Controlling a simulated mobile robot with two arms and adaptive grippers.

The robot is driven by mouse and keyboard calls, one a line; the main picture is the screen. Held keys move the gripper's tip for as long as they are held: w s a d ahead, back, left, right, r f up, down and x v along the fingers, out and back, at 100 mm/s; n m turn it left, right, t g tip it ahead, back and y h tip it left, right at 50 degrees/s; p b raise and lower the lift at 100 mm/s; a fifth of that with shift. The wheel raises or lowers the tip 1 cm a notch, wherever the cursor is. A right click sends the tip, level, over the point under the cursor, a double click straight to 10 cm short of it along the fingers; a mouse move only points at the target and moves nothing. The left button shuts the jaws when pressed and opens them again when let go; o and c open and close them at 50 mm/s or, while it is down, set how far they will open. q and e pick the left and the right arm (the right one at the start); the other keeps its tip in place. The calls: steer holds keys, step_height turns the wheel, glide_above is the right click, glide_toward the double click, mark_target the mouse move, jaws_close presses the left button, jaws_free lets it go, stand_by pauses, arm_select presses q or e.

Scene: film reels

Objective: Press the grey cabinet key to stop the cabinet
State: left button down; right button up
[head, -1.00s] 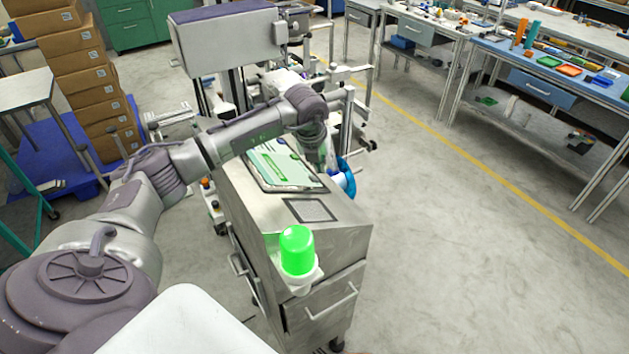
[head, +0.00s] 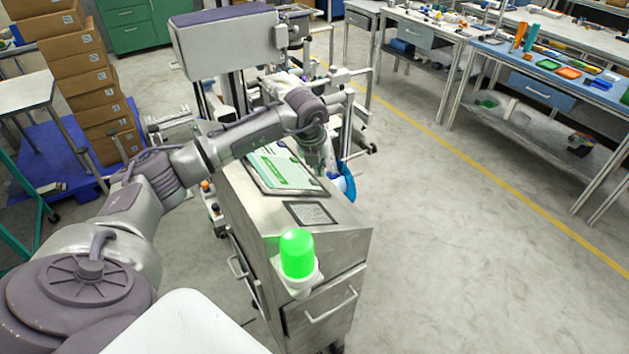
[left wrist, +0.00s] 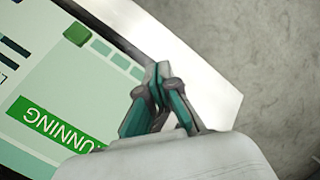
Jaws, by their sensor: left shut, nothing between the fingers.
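The metal cabinet (head: 345,240) stands in front of me with a sloped top. A tablet-like screen (head: 285,170) lies on it; in the left wrist view the screen (left wrist: 45,80) reads "RUNNING" upside down on a green bar. A green square (left wrist: 77,34) and smaller green blocks show near its edge. A green lamp (head: 297,253) glows at the cabinet's front corner. My left gripper (left wrist: 156,72) is shut and empty, its tips over the metal rim beside the screen; contact cannot be told. I cannot pick out a grey key. My right gripper is not in view.
A dark-framed grid panel (head: 312,213) lies on the cabinet top, below the screen. Stacked cardboard boxes (head: 95,85) stand at the left. Workbenches (head: 540,85) with small parts line the right. The floor between them and the cabinet is clear.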

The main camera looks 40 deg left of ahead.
arm_select(q)
steer(key=shift+f, duration=0.1)
stand_by(0.3)
steer(key=shift+s+a+f+b, duration=0.1)
steer(key=shift+s+f+b, duration=0.15)
steer(key=shift+b, duration=0.1)
steer(key=shift+s+f+b, duration=0.2)
steer(key=shift+f+b, duration=0.15)
steer(key=shift+f, duration=0.05)
stand_by(0.7)
stand_by(0.3)
steer(key=shift+w+r+p, duration=0.3)
steer(key=shift+w+r, duration=0.05)
steer(key=shift+r, duration=0.4)
steer(key=shift+w, duration=0.1)
steer(key=r, duration=0.1)
steer(key=w+r+p, duration=0.1)
steer(key=r, duration=0.1)
steer(key=w+d+r+p, duration=0.1)
steer(key=shift+w+d+r, duration=0.1)
steer(key=shift+r, duration=0.1)
